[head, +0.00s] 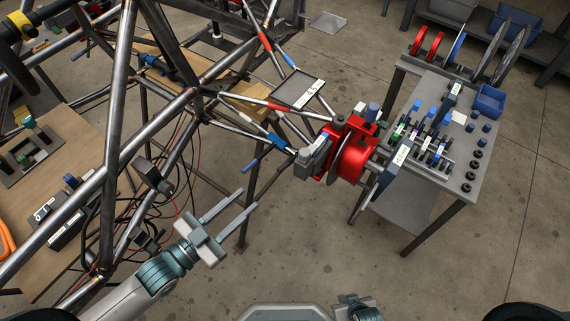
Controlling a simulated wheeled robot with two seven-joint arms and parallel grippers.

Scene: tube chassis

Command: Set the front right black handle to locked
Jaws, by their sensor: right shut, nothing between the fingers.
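A bare-metal tube chassis (115,130) fills the left and upper left. A dark clamp-like part (152,176) sits at its lower right side, among cables. I cannot tell for certain which part is the front right black handle, nor whether it is locked. My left gripper (250,198) is open and empty. Its two parallel fingers point up and right, beside the chassis and apart from it. Only a small part of my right gripper (357,308) shows at the bottom edge. Its fingertips are hidden.
A red disc fixture (355,158) stands at the centre right, beside a grey table (425,190) with coloured parts. A blue bin (489,101) is on that table. A wooden board (50,260) lies at the left. The concrete floor right of my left gripper is clear.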

